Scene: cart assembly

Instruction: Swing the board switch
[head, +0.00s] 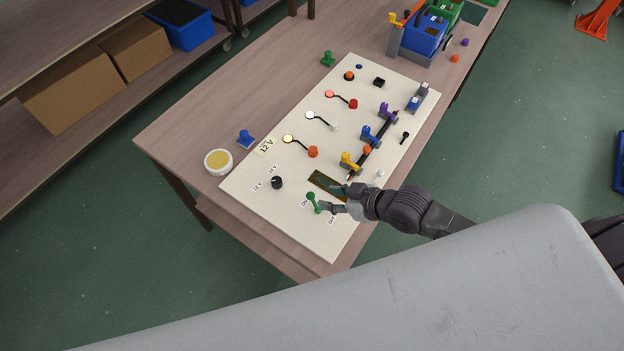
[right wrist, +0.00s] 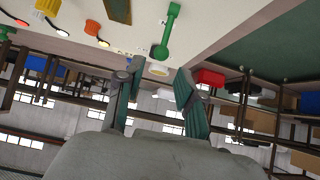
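The board switch (head: 312,201) is a green lever near the front corner of the cream board (head: 335,243), with ON and OFF labels beside it. The green lever also shows at the top of the right wrist view (right wrist: 168,32). My right gripper (head: 332,198) is over the board just to the right of the lever. In the right wrist view its two fingers (right wrist: 158,72) are apart with nothing held, and the lever lies beyond the gap between their tips. Contact with the lever cannot be told. My left gripper is out of view.
A black knob (head: 277,183) and a dark rectangular panel (head: 328,184) are close to the switch. Colored clips (head: 350,163), wired plugs and a small blue piece (head: 417,98) sit farther up. A yellow-topped tub (head: 218,161) stands on the table left of the board.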

